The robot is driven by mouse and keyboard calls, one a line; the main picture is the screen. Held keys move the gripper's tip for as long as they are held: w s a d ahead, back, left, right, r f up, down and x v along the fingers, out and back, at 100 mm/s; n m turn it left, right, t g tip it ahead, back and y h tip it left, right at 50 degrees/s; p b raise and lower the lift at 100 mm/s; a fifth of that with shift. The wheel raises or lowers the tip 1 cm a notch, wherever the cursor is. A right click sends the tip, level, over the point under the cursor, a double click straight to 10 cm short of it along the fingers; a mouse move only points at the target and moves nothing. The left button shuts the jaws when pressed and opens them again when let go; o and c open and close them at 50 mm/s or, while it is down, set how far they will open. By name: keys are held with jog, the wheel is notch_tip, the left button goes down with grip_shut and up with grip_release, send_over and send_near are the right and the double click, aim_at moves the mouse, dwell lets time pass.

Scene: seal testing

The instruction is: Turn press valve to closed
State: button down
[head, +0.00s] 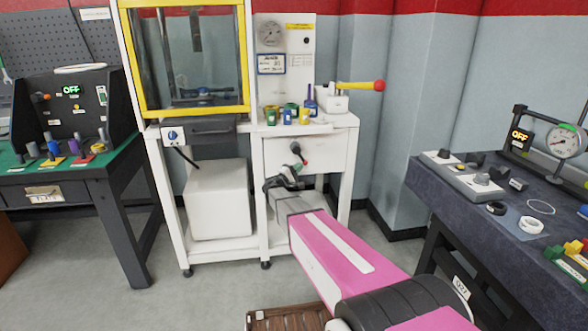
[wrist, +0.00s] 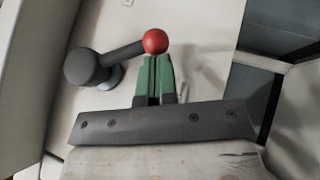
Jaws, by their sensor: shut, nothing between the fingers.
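The press valve (head: 296,149) is a dark lever with a red ball end on the white front panel of the press stand. In the head view its lever slants down to the right. In the wrist view the valve's grey hub and arm (wrist: 118,56) run right to the red ball (wrist: 155,41). My gripper (head: 284,177) is just below the valve. Its green fingers (wrist: 155,60) are shut and empty, with their tips right at the lower side of the ball. I cannot tell whether they touch it.
Above the valve, the white stand (head: 335,122) carries small coloured pots and a lever with a red knob (head: 379,86). The yellow-framed press (head: 188,114) stands to the left. A green-topped bench (head: 130,150) is far left, and a dark bench (head: 440,195) is at right. Floor between is open.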

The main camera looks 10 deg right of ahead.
jog(key=shift+d+r+n+t+h, duration=0.15)
jog(key=shift+d+r+n+t, duration=0.25)
jog(key=shift+d, duration=0.45)
jog(key=shift+d+r+n+t+h, duration=0.2)
jog(key=shift+d+r+n+t, duration=0.2)
jog(key=shift+d, duration=0.45)
jog(key=shift+d+r+n+t+h, duration=0.15)
jog(key=shift+d+r+n+t, duration=0.25)
jog(key=shift+d, duration=0.45)
jog(key=shift+d+r, duration=0.9)
jog(key=shift+r, duration=0.3)
jog(key=shift+w+a+f, duration=0.15)
jog(key=shift+w+f, duration=0.05)
jog(key=shift+f, duration=0.3)
jog(key=f, duration=0.2)
jog(key=shift+w+a+f, duration=0.3)
jog(key=shift+w+a, duration=0.05)
jog(key=s+a+f, duration=0.2)
jog(key=s+f, duration=0.4)
jog(key=f, duration=0.2)
jog(key=shift+f, duration=0.15)
